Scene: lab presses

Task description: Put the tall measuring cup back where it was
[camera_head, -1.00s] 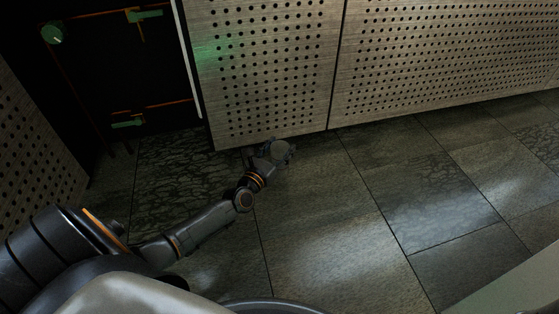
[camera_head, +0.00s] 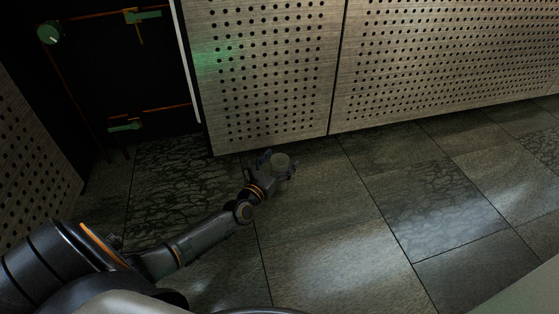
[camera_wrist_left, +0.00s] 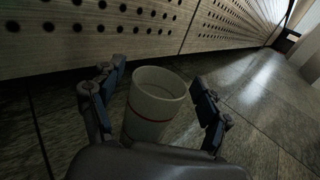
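The measuring cup (camera_wrist_left: 153,105) is a pale, tapered cup with a thin reddish line around it. In the left wrist view it is between the two fingers of my left gripper (camera_wrist_left: 152,100), with its open rim showing. The fingers are spread, and a gap shows between each fingertip and the cup. In the head view the cup (camera_head: 281,160) is small and roughly upright at the end of my left arm, by my left gripper (camera_head: 277,164). I cannot tell whether its base touches the floor. My right gripper is not in view.
Perforated panels (camera_head: 270,80) stand just behind the cup and run to the right. A dark recess (camera_head: 100,80) with green and orange fittings is at the upper left. The tiled floor (camera_head: 330,230) is clear in front and to the right.

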